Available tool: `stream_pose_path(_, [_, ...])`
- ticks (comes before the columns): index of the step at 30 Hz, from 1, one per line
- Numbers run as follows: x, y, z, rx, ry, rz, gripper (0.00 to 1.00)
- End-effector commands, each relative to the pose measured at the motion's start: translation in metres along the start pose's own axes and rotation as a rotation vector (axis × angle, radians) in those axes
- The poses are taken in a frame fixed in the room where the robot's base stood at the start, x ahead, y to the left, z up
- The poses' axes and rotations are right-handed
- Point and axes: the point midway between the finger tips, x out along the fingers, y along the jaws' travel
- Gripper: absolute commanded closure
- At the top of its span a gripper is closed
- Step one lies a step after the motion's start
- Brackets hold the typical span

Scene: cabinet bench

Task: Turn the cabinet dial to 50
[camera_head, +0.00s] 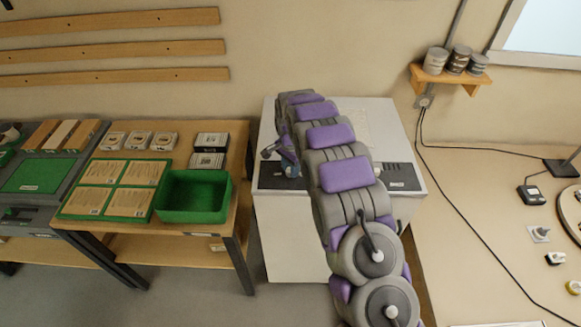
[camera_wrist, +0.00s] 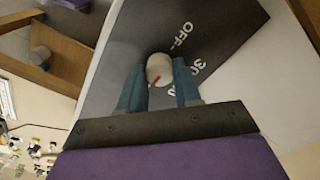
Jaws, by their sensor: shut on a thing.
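The white cabinet (camera_head: 285,245) stands in the middle of the head view, with a dark panel along its top front edge. In the wrist view the dark panel (camera_wrist: 215,28) carries white markings, "OFF" and a partly covered "30". The round pale dial (camera_wrist: 159,69) has a red pointer line aimed toward the lower left. My gripper (camera_wrist: 160,82) has its two teal fingers shut on the dial, one on each side. In the head view my arm hides much of the cabinet top, and the dial cannot be made out. The 50 mark is not visible.
A wooden bench left of the cabinet holds a green bin (camera_head: 193,197), a green tray with cards (camera_head: 113,187) and small boxes. A shelf with several cans (camera_head: 457,60) is on the wall. The right table carries a black cable and small items.

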Motion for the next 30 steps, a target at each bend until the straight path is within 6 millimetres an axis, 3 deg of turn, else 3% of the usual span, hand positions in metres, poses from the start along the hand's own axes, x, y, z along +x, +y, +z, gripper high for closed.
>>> stream_pose_path(6, [-0.004, -0.004, -0.001, -0.001, 0.006, -0.012, 0.97])
stream_pose_path(7, [-0.004, -0.004, -0.001, -0.001, 0.006, -0.012, 0.64])
stream_pose_path(14, [-0.002, -0.002, 0.000, -0.001, 0.003, -0.007, 0.42])
stream_pose_path(23, [-0.004, 0.000, -0.001, -0.001, 0.001, -0.005, 0.41])
stream_pose_path(30, [-0.038, -0.001, -0.001, -0.002, 0.004, -0.008, 0.41])
